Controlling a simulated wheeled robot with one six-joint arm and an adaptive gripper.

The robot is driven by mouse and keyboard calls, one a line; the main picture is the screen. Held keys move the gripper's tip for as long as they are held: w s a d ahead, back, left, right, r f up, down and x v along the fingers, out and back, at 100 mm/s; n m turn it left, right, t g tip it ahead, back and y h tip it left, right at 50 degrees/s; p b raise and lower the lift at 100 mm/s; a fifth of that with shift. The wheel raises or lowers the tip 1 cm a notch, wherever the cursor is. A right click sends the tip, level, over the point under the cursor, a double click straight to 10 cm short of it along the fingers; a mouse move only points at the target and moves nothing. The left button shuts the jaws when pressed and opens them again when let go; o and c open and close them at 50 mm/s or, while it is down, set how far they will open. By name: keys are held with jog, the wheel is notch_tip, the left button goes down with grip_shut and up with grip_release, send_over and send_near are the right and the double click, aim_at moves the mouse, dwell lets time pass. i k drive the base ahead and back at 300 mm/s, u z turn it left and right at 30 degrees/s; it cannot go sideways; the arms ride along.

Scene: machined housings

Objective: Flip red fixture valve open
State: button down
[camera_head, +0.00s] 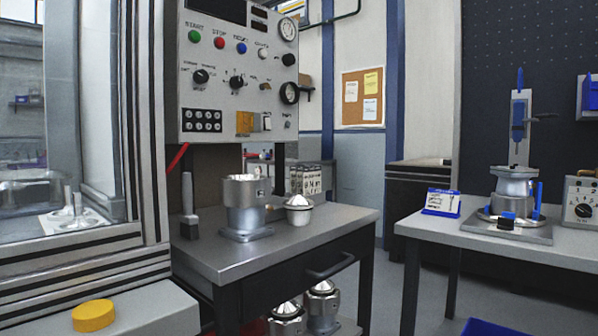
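A red lever (178,157), which looks like the red valve handle, shows at the left below the control panel. It is tilted, with its upper end to the right. What it is attached to is hidden or too small to tell. A machined metal housing (247,208) stands upright on the grey workbench (300,240), to the right of the lever. My gripper is not in view.
The control panel (240,75) hangs above the bench. A grey upright tool (188,205) and a domed metal part (298,210) stand on the bench. A second table (440,232) with a clamped housing is at the right. A yellow disc (93,315) lies at front left.

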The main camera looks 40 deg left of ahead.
aim_at(184, 148)
jog(key=i, duration=1.55)
jog(key=u, duration=3.55)
